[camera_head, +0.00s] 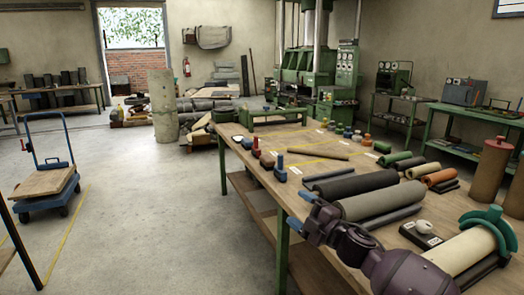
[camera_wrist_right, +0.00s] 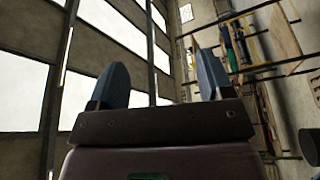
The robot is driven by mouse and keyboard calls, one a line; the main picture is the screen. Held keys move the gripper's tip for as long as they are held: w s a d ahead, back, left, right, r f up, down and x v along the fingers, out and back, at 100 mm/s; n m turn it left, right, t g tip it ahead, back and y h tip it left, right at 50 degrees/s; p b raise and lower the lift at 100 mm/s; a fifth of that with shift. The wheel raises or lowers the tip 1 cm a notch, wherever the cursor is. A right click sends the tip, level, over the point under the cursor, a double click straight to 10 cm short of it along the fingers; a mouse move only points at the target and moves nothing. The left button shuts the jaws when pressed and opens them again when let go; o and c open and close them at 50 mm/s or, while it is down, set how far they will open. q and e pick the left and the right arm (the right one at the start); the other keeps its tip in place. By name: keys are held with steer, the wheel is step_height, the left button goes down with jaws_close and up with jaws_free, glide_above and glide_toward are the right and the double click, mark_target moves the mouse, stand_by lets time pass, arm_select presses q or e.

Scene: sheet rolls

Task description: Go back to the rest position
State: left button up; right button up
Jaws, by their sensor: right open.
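My right gripper (camera_head: 308,197) reaches in from the lower right in the head view, on a purple arm in front of the wooden table. In the right wrist view its two blue-grey fingers stand wide apart with nothing between them (camera_wrist_right: 158,65). The gripper is open and empty and points up toward bright roof panels and a wall. Behind it on the table (camera_head: 238,150) lie several sheet rolls, including a dark grey roll (camera_head: 352,184), a grey-green roll (camera_head: 383,202) and a cream roll (camera_head: 462,250). My left gripper is not in view.
A blue-framed trolley (camera_head: 45,183) stands on the left. Open concrete floor (camera_head: 140,215) lies between it and the table. Tall brown rolls (camera_head: 490,172) stand at the right. Blue and red clamp-like items (camera_head: 280,168) stand along the table's left side.

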steer(key=s+d+f+m+g+h+p, duration=0.1)
steer(key=s+d+f+m+h, duration=0.3)
steer(key=s, duration=1.1)
steer(key=s+d+f+m+g+h+p, duration=0.1)
steer(key=s+d+f+m+h, duration=0.3)
steer(key=s, duration=1.1)
steer(key=s+d+f+m+g+h+p, duration=0.1)
steer(key=s+d+f+m+h+p, duration=0.1)
steer(key=s+d+f+m+h, duration=0.3)
steer(key=s+d+f+m, duration=0.4)
steer(key=s+f+m, duration=0.4)
steer(key=f, duration=0.4)
steer(key=shift+s+d+g, duration=0.15)
steer(key=shift+s+g, duration=0.15)
steer(key=shift+s, duration=0.6)
steer(key=shift+f, duration=0.1)
